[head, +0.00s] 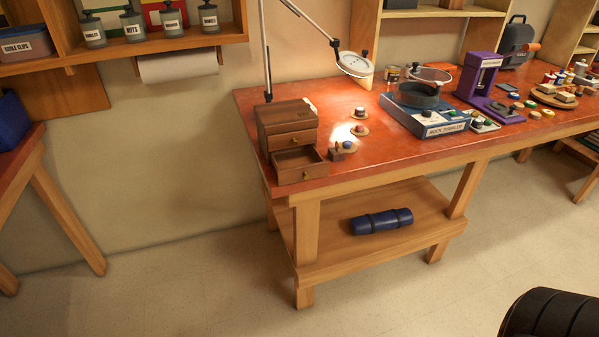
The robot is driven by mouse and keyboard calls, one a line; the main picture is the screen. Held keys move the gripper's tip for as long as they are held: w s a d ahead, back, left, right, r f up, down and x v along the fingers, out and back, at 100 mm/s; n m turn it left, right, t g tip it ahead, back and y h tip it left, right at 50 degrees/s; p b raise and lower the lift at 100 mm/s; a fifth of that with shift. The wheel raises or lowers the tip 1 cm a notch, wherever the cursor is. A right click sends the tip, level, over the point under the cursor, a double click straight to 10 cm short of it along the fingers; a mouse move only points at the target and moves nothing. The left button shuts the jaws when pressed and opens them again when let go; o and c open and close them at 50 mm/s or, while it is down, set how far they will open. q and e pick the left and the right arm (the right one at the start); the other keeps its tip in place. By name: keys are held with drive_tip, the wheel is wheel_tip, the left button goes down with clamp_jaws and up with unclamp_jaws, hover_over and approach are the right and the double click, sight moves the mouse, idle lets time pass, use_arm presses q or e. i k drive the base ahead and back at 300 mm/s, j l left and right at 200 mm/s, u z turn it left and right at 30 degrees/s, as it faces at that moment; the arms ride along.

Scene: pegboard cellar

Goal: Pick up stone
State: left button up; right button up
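Several small stone-like pieces sit under the lamp on the red-topped workbench (245,100). One pale and reddish piece (359,113) rests on a small round wooden base at the back. A dark reddish piece (360,128) rests on another base just in front of it. Neither of my grippers shows in the head view.
A small wooden drawer box (286,118) with its lower drawer (301,176) pulled out stands left of them. A blue rock tumbler (430,118) stands right. A lamp (354,64) hangs above. A blue roll (381,222) lies on the lower shelf. The floor in front is open.

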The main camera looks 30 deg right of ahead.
sight(346, 144)
drive_tip(key=z, duration=1.35)
drive_tip(key=i+j, duration=0.4)
drive_tip(key=u, duration=0.05)
